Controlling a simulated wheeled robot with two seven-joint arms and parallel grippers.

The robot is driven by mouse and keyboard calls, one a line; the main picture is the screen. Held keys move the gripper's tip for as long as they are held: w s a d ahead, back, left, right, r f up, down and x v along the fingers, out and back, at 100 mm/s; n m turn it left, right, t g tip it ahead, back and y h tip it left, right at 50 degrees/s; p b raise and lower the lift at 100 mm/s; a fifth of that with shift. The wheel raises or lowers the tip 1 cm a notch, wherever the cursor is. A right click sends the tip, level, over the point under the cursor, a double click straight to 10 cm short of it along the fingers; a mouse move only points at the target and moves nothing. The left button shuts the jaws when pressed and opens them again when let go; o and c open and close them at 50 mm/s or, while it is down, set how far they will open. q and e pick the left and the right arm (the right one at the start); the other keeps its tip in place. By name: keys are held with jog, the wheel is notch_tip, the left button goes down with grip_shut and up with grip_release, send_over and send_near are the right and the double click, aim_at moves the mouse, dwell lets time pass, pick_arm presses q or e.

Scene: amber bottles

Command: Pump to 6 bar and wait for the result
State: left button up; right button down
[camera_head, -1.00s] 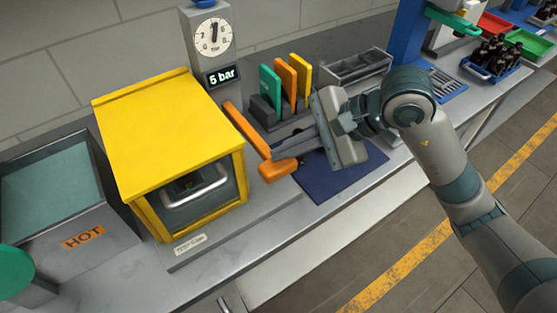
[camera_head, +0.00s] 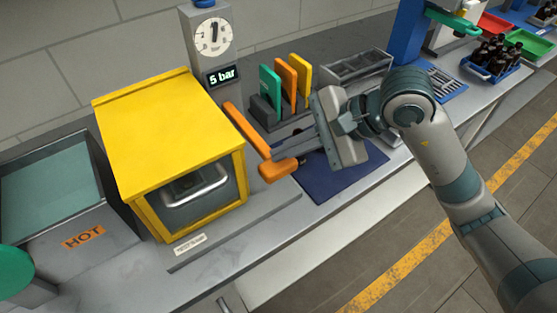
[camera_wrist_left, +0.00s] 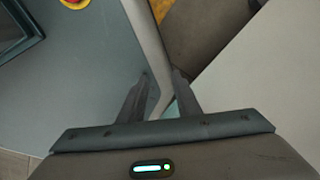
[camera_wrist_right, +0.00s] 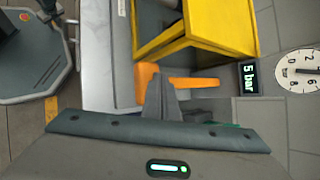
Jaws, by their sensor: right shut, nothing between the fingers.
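The orange pump lever (camera_head: 277,168) stands in front of the gauge post, slanting down to a thick grip at its near end. It also shows in the right wrist view (camera_wrist_right: 190,83). The round pressure gauge (camera_head: 213,36) is above a display (camera_head: 222,76) that reads 5 bar. The yellow test chamber (camera_head: 165,130) has a window with a handle; I cannot make out its contents. My right gripper (camera_head: 300,146) is shut and empty at the lever, with its fingers close beside the grip. My left gripper (camera_wrist_left: 158,88) is open and empty, seen only in the left wrist view.
A bin marked HOT (camera_head: 70,232) is at the left. Green, orange and yellow upright plates (camera_head: 286,82) stand behind the lever. A dark blue mat (camera_head: 335,180) lies below my right gripper. A crate of amber bottles (camera_head: 492,62) is far right.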

pick_arm(q)
jog(key=shift+w, duration=0.15)
dwell(0.5)
jog(key=shift+w+d+r, duration=0.15)
jog(key=shift+w+d, duration=0.2)
jog(key=shift+w, duration=0.45)
jog(key=shift+w+d+r+t, duration=0.15)
jog(key=shift+w+t, duration=0.25)
jog(key=shift+w, duration=0.35)
jog(key=shift+w+d, duration=0.25)
jog(key=shift+w, duration=0.05)
dwell(1.0)
jog(key=shift+t+h, duration=0.4)
jog(key=shift+t, duration=0.3)
jog(key=shift+w+d+b, duration=0.25)
jog(key=shift+w+d, duration=0.05)
jog(key=shift+w, duration=0.4)
jog(key=shift+w+d+b, duration=0.25)
jog(key=shift+w, duration=0.45)
jog(key=shift+w+d+b, duration=0.25)
jog(key=shift+w+d, duration=0.05)
jog(key=shift+w, duration=0.4)
dwell(1.7)
